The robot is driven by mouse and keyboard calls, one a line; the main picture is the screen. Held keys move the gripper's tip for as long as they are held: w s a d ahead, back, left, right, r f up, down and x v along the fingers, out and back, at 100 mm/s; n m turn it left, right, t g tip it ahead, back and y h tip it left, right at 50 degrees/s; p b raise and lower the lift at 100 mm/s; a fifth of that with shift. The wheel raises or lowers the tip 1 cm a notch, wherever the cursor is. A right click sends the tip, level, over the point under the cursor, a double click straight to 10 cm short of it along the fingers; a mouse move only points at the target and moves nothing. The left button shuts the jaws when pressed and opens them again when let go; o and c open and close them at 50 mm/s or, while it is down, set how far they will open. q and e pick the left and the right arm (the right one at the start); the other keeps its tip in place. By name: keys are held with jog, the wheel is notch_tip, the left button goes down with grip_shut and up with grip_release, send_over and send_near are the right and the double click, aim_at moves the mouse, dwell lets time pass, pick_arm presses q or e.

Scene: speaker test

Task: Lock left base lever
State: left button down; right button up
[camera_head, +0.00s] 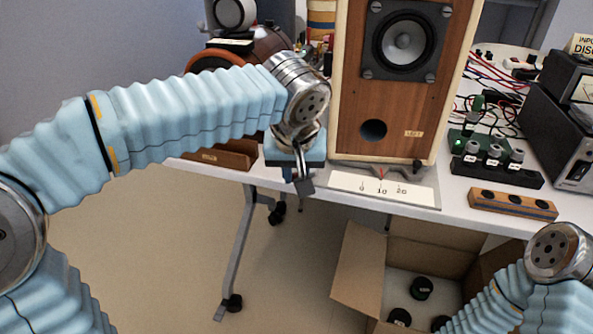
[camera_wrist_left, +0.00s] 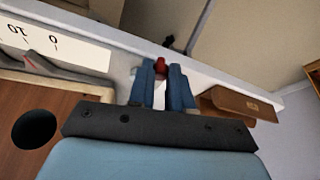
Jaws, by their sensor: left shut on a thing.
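The wooden speaker (camera_head: 388,105) stands near the table's front edge. It also shows in the left wrist view (camera_wrist_left: 70,98). A card with a 0-10-20 scale (camera_head: 345,184) lies in front of its grey base (camera_head: 345,170), where a red pointer (camera_head: 380,173) shows. My left gripper (camera_wrist_left: 162,82) has its blue fingers close together around a small red piece (camera_wrist_left: 160,66), which may be the lever's end. In the head view this gripper (camera_head: 298,177) is at the base's left front; the fingers and wrist hide the lever there. My right gripper is outside the picture.
A brown wooden holder (camera_head: 226,155) lies left of the gripper. At right are a black knob strip (camera_head: 497,166), a wooden block with holes (camera_head: 512,204) and a dark meter box (camera_head: 559,117). An open carton (camera_head: 358,272) with dark round pieces stands below the table edge.

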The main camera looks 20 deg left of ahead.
pick_arm(q)
jog(key=shift+a, duration=0.1)
jog(key=w+a+m+h+p, duration=0.1)
jog(key=m, duration=0.2)
jog(key=w+a+m+h+p, duration=0.1)
jog(key=m, duration=0.2)
jog(key=w+a+m+h+p, duration=0.1)
jog(key=m, duration=0.3)
jog(key=shift+w+r+g+h, duration=0.1)
jog(key=shift+r+g+h, duration=0.05)
jog(key=shift+g+h, duration=0.2)
jog(key=shift+w+a+m+g+h+p, duration=0.1)
jog(key=shift+w+m+g+h+p, duration=0.3)
jog(key=shift+m, duration=0.5)
jog(key=shift+w+a+m+g+h+p, duration=0.15)
jog(key=shift+w+m+p, duration=0.15)
jog(key=shift+m+p, duration=0.45)
jog(key=shift+d+m, duration=0.1)
jog(key=shift+m, duration=0.25)
jog(key=c, duration=1)
grip_release()
jog(key=shift+c, duration=0.2)
